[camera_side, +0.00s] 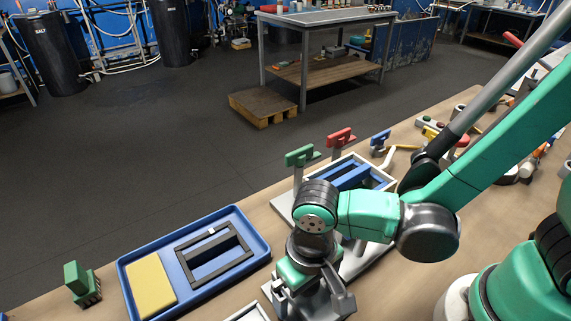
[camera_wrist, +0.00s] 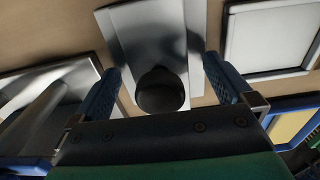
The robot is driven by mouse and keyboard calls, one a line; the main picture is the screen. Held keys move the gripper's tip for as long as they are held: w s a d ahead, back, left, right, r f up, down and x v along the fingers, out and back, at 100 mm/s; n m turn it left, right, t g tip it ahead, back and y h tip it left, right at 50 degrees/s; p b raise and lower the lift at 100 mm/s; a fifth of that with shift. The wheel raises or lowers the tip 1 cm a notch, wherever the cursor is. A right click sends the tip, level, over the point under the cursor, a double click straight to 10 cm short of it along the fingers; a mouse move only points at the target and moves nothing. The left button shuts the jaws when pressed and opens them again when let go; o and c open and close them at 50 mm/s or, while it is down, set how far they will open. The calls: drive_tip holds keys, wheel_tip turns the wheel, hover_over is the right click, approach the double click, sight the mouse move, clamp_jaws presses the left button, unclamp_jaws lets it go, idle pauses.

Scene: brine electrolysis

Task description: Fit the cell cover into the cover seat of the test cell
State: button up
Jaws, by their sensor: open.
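My gripper (camera_side: 312,300) points down at the bottom middle of the side view, with its fingers apart. In the wrist view my gripper (camera_wrist: 163,72) has its two blue fingers on either side of a dark round knob (camera_wrist: 160,92). The knob stands on a pale grey plate (camera_wrist: 125,25), which looks like the cell cover. The test cell seems to be the white-walled box (camera_side: 388,178) with blue parts inside, behind my gripper in the side view. My arm hides part of it, and the cover seat is not clearly visible.
A blue tray (camera_side: 262,250) to the left holds a yellow pad (camera_side: 151,286) and a dark frame (camera_side: 215,255). A green T-shaped piece (camera_side: 299,156) and a red one (camera_side: 341,136) stand by the box. A white-rimmed tray (camera_wrist: 228,40) lies right of the plate.

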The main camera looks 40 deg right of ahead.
drive_tip(key=c, duration=1.5)
drive_tip(key=shift+r, duration=0.1)
